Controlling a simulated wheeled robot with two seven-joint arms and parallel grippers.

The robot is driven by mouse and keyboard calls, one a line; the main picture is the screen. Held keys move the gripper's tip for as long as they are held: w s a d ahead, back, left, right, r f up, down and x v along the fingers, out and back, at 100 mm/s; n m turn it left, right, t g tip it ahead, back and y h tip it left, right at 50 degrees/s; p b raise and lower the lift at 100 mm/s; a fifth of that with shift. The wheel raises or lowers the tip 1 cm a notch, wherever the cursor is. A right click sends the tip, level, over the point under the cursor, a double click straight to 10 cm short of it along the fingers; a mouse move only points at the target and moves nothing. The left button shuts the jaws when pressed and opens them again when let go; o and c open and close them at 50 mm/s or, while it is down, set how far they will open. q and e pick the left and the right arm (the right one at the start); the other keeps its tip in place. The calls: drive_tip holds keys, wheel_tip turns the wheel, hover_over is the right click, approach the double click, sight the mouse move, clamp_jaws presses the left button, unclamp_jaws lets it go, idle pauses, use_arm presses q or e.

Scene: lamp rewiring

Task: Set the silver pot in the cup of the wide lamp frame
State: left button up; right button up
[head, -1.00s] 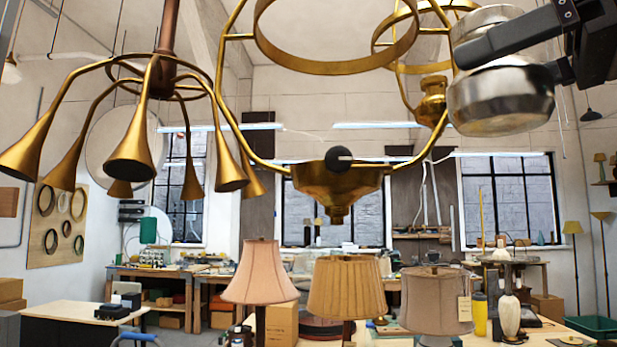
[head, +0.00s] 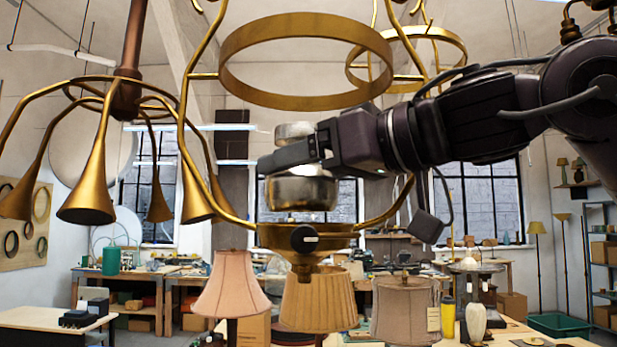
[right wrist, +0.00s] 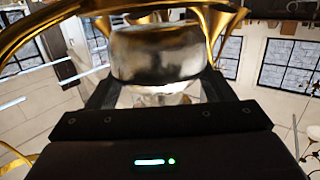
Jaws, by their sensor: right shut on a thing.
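The silver pot (head: 301,193) is held upright by my right gripper (head: 283,158), shut on its narrow waist. The wide lamp frame has a large brass ring (head: 240,88), curved side arms and a brass cup (head: 340,238) at the bottom with a dark knob on its front. The pot hangs inside the frame, below the ring and over the cup, with a small gap seeming to show between its base and the cup's rim. The right wrist view shows the pot (right wrist: 158,52) between the fingers, with brass parts close around it. My left gripper is out of view.
A brass lamp with several flared horns (head: 98,175) hangs at the left. Another brass ring frame (head: 455,50) hangs behind at the right. Shaded lamps, among them a pleated one (head: 318,300), stand below the cup. The frame's side arms pass close to my right arm.

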sight(308, 194)
wheel_tip(308, 194, down, 3)
drive_tip(key=shift+d+r+p, duration=0.1)
drive_tip(key=shift+d+p, duration=0.05)
drive_tip(key=shift+p, duration=0.3)
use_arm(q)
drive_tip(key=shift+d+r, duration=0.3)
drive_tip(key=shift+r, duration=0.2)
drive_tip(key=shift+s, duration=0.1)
use_arm(e)
drive_tip(key=shift+f, duration=0.2)
drive_tip(key=shift+f, duration=0.15)
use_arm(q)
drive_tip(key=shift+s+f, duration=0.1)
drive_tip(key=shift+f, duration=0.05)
use_arm(e)
drive_tip(key=o, duration=1)
use_arm(q)
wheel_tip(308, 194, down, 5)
drive_tip(key=b, duration=0.5)
use_arm(e)
drive_tip(key=v, duration=1.2)
drive_tip(key=shift+s+r, duration=0.1)
drive_tip(key=shift+r, duration=0.1)
